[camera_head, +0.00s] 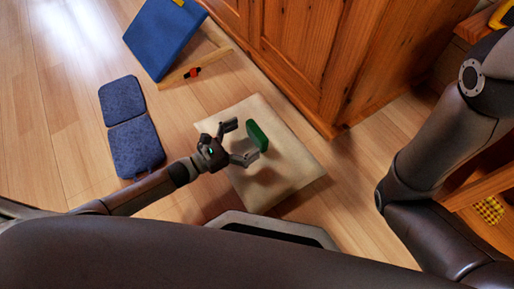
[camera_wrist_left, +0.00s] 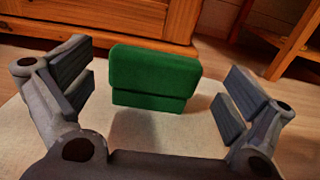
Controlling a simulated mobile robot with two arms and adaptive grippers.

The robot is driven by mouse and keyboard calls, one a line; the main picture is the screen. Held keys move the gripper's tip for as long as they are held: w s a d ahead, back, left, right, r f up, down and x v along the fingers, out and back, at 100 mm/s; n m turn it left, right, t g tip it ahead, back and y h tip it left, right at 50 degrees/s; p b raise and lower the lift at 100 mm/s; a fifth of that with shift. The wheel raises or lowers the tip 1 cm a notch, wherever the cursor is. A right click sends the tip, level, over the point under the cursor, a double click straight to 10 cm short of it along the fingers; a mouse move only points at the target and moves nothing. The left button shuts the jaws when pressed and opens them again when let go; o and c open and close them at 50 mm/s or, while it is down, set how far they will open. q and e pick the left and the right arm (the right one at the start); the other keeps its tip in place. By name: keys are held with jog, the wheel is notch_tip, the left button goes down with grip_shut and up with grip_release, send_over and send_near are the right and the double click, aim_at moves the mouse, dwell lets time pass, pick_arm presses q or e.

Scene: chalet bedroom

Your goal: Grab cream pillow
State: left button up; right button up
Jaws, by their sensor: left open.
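The cream pillow (camera_head: 284,176) lies flat on the wooden floor in front of the wooden cabinet. It also fills the lower part of the left wrist view (camera_wrist_left: 180,126). My left gripper (camera_head: 241,142) is over the pillow with its fingers spread, open and empty. In the left wrist view the open fingers (camera_wrist_left: 155,92) stand either side of a green block (camera_wrist_left: 154,75), apart from it. The block (camera_head: 257,136) is at the pillow's upper middle; I cannot tell if it touches the pillow. My right arm shows at the right, but its gripper is out of view.
A wooden cabinet (camera_head: 310,50) stands just behind the pillow. A folded dark blue cushion (camera_head: 133,130) lies on the floor at left. A blue panel (camera_head: 165,38) and a wooden strip with a red piece (camera_head: 192,73) lie farther back.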

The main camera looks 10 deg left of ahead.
aim_at(253, 134)
pick_arm(q)
jog(key=b+x, duration=0.2)
jog(key=x, duration=0.1)
jog(key=shift+w+f, duration=0.25)
jog(key=shift+f, duration=0.1)
jog(key=shift+w+d+r+b, duration=0.15)
jog(key=shift+w+d+b, duration=0.15)
jog(key=shift+d+b, duration=0.1)
jog(key=shift+c, duration=0.3)
jog(key=c, duration=1.2)
jog(key=shift+r, duration=0.1)
jog(key=shift+c, duration=0.5)
